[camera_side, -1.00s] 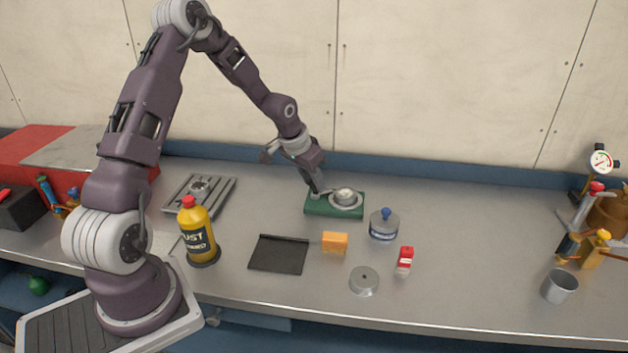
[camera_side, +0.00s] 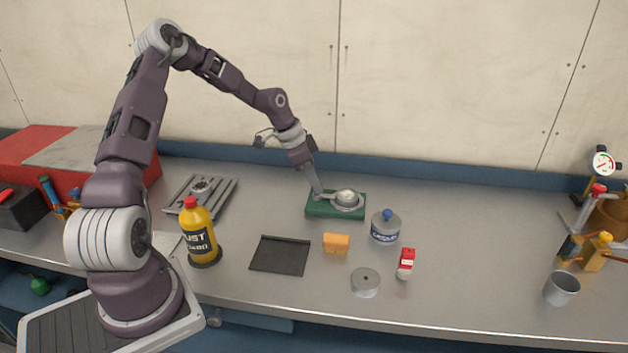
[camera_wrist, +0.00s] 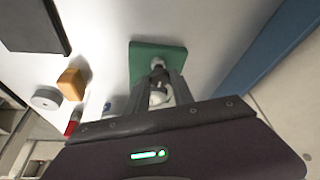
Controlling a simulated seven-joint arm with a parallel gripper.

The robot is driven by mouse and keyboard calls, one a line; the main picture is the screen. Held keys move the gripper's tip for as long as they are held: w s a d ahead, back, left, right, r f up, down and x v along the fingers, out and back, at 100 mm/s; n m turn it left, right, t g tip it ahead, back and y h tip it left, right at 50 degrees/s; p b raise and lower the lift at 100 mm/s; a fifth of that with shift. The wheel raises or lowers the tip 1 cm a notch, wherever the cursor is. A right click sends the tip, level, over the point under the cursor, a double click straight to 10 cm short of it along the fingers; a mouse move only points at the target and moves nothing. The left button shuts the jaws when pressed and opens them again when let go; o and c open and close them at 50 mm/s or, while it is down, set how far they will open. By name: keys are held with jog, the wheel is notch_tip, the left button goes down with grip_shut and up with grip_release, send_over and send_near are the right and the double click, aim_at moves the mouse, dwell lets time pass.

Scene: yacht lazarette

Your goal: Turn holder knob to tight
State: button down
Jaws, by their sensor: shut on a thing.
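The holder is a green base (camera_side: 320,211) with a round grey metal seat and a shiny rounded part (camera_side: 346,197) on its right side. It lies on the bench near the back wall. The green base also shows in the wrist view (camera_wrist: 143,55). My gripper (camera_side: 318,192) points down at the left part of the base. In the wrist view its fingers (camera_wrist: 158,75) are shut on a small grey knob (camera_wrist: 158,62) on the base. The fingers partly hide the knob, and its tight mark cannot be made out.
A blue-and-clear jar (camera_side: 385,228), an orange block (camera_side: 336,244), a grey disc (camera_side: 366,283), a red-and-white box (camera_side: 406,263) and a black tray (camera_side: 280,255) lie in front. A yellow bottle (camera_side: 199,235) stands left.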

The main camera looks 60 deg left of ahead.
dwell(0.4)
jog(key=c, duration=1.1)
grip_release()
jog(key=v, duration=0.7)
